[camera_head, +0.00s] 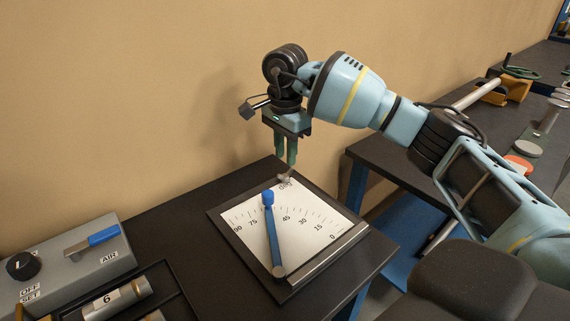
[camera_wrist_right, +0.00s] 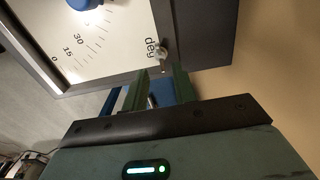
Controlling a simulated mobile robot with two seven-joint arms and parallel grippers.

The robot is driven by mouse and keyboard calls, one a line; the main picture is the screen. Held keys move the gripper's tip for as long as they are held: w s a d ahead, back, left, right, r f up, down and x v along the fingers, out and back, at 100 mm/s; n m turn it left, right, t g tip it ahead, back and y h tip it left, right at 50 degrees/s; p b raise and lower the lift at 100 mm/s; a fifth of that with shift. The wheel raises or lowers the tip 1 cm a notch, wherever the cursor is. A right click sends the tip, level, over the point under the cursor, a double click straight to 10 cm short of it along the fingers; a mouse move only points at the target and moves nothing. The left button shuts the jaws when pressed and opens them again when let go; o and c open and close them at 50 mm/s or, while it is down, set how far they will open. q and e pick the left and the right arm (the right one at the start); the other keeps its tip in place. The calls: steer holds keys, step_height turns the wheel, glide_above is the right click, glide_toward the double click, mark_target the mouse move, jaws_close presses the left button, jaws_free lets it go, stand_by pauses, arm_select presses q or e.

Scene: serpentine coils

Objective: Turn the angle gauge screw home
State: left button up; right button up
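The angle gauge (camera_head: 308,232) lies on the dark table, a white plate with a degree scale in a black frame. A blue-tipped pointer (camera_head: 273,235) stands between 45 and 75. A small metal screw (camera_head: 284,179) sits by the "deg" lettering at the far corner; it shows in the right wrist view (camera_wrist_right: 159,50). My right gripper (camera_head: 286,164) points down just above the screw. In the right wrist view its fingers (camera_wrist_right: 160,72) are apart, with a gap between them, and the screw appears just past the tips. Contact cannot be told. My left gripper is not in view.
A grey box with a blue lever (camera_head: 92,241) and black knob stands at the left. A dark tray holds metal cylinders (camera_head: 117,298) in front of it. The tan wall rises close behind the gauge. Another table (camera_head: 395,160) with assorted parts is at the right.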

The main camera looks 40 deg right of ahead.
mark_target(285, 174)
steer(key=shift+f, duration=2.1)
jaws_close()
